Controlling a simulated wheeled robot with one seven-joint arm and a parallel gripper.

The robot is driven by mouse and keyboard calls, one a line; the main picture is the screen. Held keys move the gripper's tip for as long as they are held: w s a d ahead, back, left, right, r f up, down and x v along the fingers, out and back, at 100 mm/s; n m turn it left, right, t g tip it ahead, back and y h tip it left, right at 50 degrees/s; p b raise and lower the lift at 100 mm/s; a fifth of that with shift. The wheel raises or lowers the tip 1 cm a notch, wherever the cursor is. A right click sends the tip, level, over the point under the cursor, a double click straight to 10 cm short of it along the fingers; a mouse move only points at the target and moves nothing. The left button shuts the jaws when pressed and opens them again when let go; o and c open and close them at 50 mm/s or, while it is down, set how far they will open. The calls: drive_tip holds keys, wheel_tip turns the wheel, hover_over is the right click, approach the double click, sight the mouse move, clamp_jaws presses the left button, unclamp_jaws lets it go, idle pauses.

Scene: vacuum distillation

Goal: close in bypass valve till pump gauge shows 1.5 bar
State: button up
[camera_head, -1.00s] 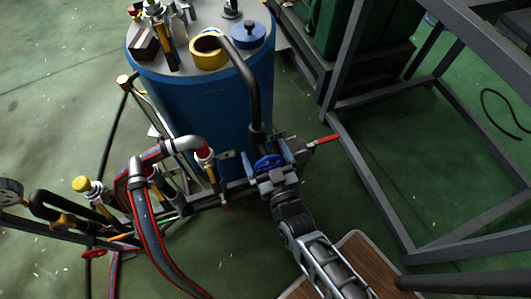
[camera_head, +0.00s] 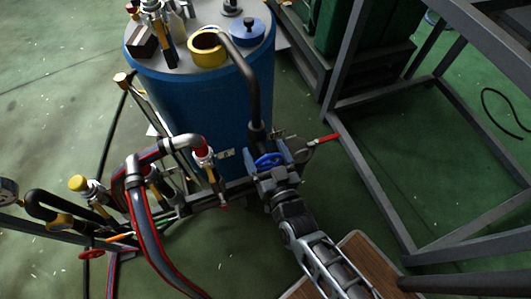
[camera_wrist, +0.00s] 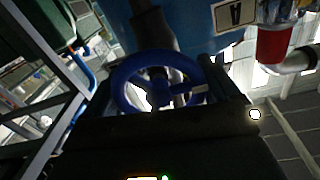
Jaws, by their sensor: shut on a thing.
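A blue valve handwheel (camera_head: 268,160) sits on the pipework at the foot of the blue tank. It fills the middle of the wrist view (camera_wrist: 124,88), with its spokes and hub showing. My gripper (camera_head: 270,167) is shut on this handwheel, one finger on each side of its rim. A round gauge (camera_head: 7,191) is at the left edge of the head view, cut off by the frame. Its reading is too small to tell.
The blue tank (camera_head: 205,110) stands just behind the wheel. A red lever (camera_head: 322,139) sticks out to the right, near a grey metal frame (camera_head: 370,178). Red-edged hoses (camera_head: 146,225) and a red handwheel (camera_head: 91,254) are at left. A wooden-topped surface (camera_head: 362,255) lies below my arm.

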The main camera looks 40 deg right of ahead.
sight(270, 164)
drive_tip(key=o, duration=0.8)
drive_tip(key=shift+s, duration=0.1)
drive_tip(key=shift+b+v, duration=0.5)
drive_tip(key=shift+v, duration=3.35)
